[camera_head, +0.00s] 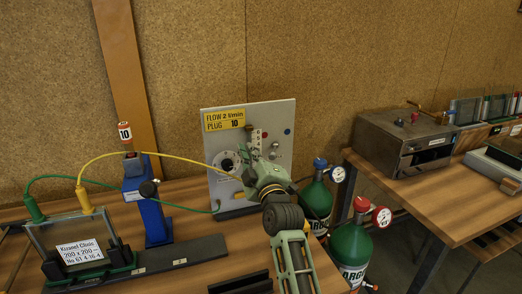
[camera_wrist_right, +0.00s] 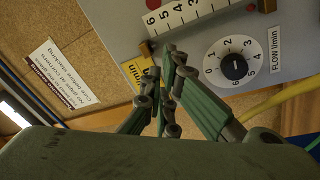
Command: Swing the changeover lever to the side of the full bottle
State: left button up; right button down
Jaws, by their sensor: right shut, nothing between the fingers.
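A grey gas panel (camera_head: 228,185) stands at the back of the bench, with a blue dot (camera_head: 287,131) and a red dot. A small metal fitting (camera_head: 275,149) between the dots looks like the changeover lever; its side is too small to tell. Two green gas bottles stand right of the bench: one with a blue top (camera_head: 317,195) and one with a red top (camera_head: 351,245). Their gauges are not readable. My right gripper (camera_head: 254,160) is in front of the panel, shut and empty; its closed fingers show in the wrist view (camera_wrist_right: 168,82). My left gripper is not visible.
A flow dial (camera_wrist_right: 235,67) and a scale (camera_wrist_right: 190,14) are on the panel near my fingers. A yellow cable (camera_head: 190,160) and a green cable run to the panel. A blue stand (camera_head: 157,210) and glass frame (camera_head: 75,237) are left. A steel oven (camera_head: 400,143) sits on the right bench.

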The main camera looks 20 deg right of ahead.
aim_at(274, 151)
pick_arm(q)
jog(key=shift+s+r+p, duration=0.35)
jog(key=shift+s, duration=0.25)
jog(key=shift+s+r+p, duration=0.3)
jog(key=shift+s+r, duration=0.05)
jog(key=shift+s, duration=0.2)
pick_arm(e)
jog(key=d+f, duration=0.1)
jog(key=w+d, duration=0.1)
jog(key=d, duration=0.1)
jog(key=shift+w+d+f, duration=0.1)
jog(key=shift+f, duration=0.3)
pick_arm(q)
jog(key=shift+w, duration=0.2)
